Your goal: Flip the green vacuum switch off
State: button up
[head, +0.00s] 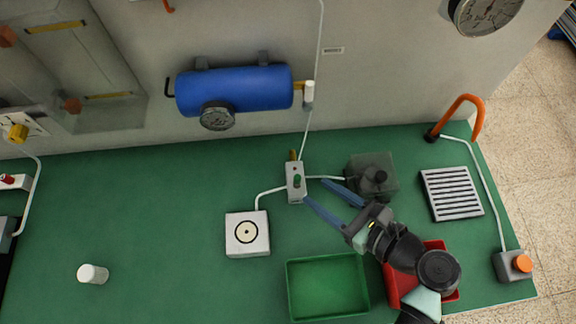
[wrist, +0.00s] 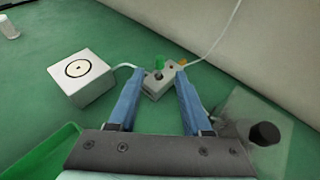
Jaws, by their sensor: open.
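My gripper (head: 315,191) is open, with two long blue fingers. In the wrist view my gripper (wrist: 159,72) has its fingers on either side of the box, with nothing held. I cannot tell whether the fingers touch the box.
A white block with a ringed dot (head: 247,234) lies left of the switch, a dark box with a black knob (head: 371,180) right. A green tray (head: 328,287) and red tray (head: 391,285) sit in front. The blue tank (head: 235,90) hangs on the wall behind. Bench at left is mostly clear.

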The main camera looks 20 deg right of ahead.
aim_at(288, 178)
jog(key=x, duration=1)
jog(key=shift+w+a, duration=0.1)
jog(key=shift+w, duration=0.25)
grip_shut()
jog(key=shift+f, duration=0.1)
